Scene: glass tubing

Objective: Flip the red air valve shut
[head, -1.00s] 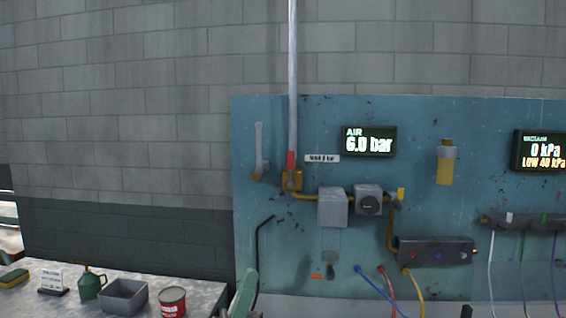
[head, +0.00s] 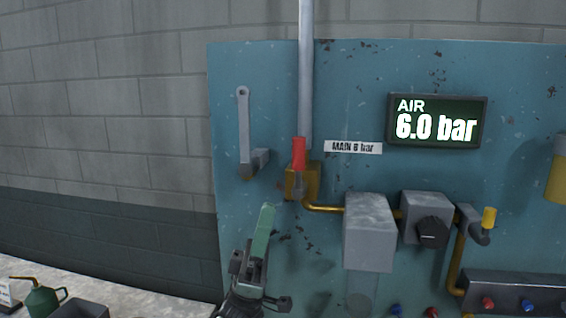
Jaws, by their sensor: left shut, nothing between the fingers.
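The red air valve handle (head: 299,155) stands upright, in line with the grey vertical pipe (head: 306,70) above it. It sits on a brass valve body (head: 313,178) on the blue panel. The AIR display (head: 437,120) reads 6.0 bar. My left gripper (head: 265,216), with green fingers, is shut and empty. In the picture it is below and left of the valve, pointing up, and apart from the red handle. I cannot tell its exact distance from the panel. My right gripper is not in view.
A grey wrench-like tool (head: 243,125) hangs left of the valve. A brass pipe leads right to a grey box (head: 369,230) and a regulator with a black knob (head: 433,231). A green oil can (head: 42,301) stands on the bench at lower left.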

